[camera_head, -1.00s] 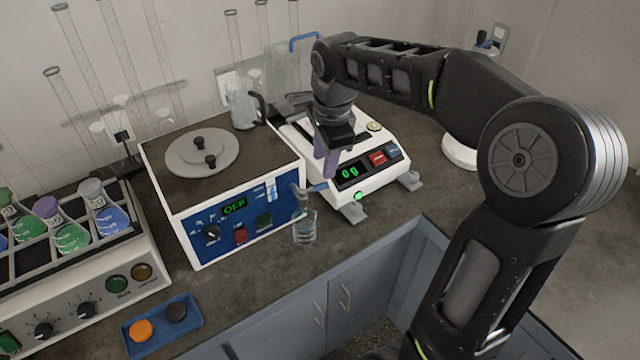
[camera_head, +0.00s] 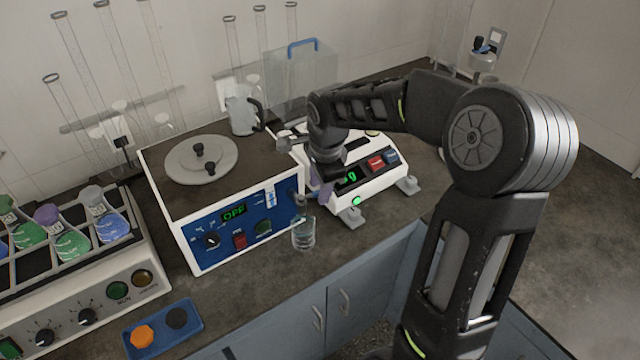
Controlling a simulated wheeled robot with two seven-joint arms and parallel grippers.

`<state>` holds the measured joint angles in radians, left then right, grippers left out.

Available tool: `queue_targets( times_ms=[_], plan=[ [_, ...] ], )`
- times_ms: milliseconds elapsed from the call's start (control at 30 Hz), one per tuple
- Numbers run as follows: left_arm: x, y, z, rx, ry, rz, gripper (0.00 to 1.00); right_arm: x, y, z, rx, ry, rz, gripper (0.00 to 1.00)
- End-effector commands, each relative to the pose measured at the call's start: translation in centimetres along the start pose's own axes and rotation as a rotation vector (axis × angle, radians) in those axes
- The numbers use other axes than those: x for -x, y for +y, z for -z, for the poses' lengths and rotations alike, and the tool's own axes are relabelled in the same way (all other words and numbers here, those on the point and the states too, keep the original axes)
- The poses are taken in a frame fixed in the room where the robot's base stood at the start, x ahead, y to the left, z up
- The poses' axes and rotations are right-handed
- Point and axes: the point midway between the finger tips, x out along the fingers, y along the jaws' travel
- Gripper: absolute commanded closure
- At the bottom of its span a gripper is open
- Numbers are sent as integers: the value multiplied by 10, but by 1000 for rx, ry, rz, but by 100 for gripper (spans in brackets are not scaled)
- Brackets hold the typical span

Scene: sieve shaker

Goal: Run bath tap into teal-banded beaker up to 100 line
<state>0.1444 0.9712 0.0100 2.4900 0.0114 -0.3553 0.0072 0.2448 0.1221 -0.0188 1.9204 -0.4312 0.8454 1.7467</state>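The water bath (camera_head: 212,222) is a white box with a blue front panel, a green "OFF" display and a round grey lid (camera_head: 201,158). Its tap (camera_head: 299,200) sticks out at the right end of the front panel. A small clear glass beaker (camera_head: 303,235) stands upright on the bench below the tap; a faint teal tint shows on it, but its marks and water level are too small to read. My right gripper (camera_head: 322,189) points down just right of the tap. Its fingers hide the tap's blue lever, and I cannot tell whether they touch it. My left gripper is out of view.
A white balance (camera_head: 375,180) stands close behind and right of my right gripper. A jug (camera_head: 242,112) is behind the bath. A flask shaker (camera_head: 90,285) is at left, and a blue tray (camera_head: 163,328) with two caps is in front. Bench edge runs close before the beaker.

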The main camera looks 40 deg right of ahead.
Motion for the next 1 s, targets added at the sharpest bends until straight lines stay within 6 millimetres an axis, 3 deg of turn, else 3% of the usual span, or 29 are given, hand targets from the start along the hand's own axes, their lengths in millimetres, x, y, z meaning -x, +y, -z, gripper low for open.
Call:
queue_targets(
  times_ms=[233, 667, 1000],
  plan=[
    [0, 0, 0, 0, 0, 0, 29, 0, 0, 0, 0, 0, 0, 65],
    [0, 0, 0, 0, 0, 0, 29, 0, 0, 0, 0, 0, 0, 100],
    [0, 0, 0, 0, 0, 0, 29, 0, 0, 0, 0, 0, 0, 100]
  ],
)
